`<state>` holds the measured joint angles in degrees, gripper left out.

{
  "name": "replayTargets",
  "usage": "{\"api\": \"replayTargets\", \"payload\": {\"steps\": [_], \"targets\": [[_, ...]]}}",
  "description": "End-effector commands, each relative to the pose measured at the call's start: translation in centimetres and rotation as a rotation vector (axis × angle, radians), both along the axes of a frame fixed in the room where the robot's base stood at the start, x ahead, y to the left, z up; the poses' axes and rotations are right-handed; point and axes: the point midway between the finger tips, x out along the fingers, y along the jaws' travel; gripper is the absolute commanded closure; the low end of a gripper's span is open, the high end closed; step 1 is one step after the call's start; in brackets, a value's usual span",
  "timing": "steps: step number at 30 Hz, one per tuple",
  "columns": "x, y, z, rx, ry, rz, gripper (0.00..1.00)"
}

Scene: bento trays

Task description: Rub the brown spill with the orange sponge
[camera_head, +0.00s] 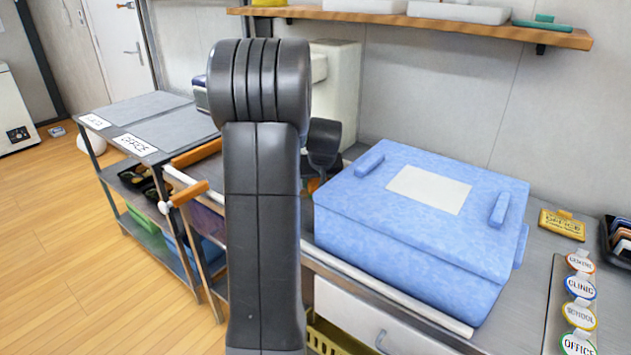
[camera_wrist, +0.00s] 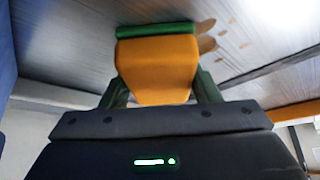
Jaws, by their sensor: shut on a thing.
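The orange sponge (camera_wrist: 156,72) with a green layer (camera_wrist: 157,30) along its far side is between the two fingers of my gripper (camera_wrist: 160,80) in the wrist view. My gripper is shut on it. The brown spill (camera_wrist: 206,44) shows as blotches on the grey metal counter, just right of the sponge's green end. The sponge seems to be at or very near the counter and partly covers the spill; contact is not clear. In the head view my arm hides most of this, and only a small orange patch (camera_head: 313,185) shows beside the blue box.
A large blue box (camera_head: 420,275) stands on the counter right of my arm. A wooden shelf (camera_head: 430,26) hangs above. Office trays (camera_head: 165,133) lie left, round labelled tags (camera_head: 579,288) lie right. A wooden rail (camera_head: 197,193) runs along the left side.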

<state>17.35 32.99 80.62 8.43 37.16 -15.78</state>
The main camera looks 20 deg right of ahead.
Motion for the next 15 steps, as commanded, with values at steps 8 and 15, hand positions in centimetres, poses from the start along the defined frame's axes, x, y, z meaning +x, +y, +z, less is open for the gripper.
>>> {"api": "replayTargets", "payload": {"steps": [8, 15], "targets": [[-1.6, 2.0, -0.2, 0.001, 0.003, 0.001, 0.62], [-2.2, 2.8, -0.1, 0.002, 0.003, -0.001, 0.62]]}}
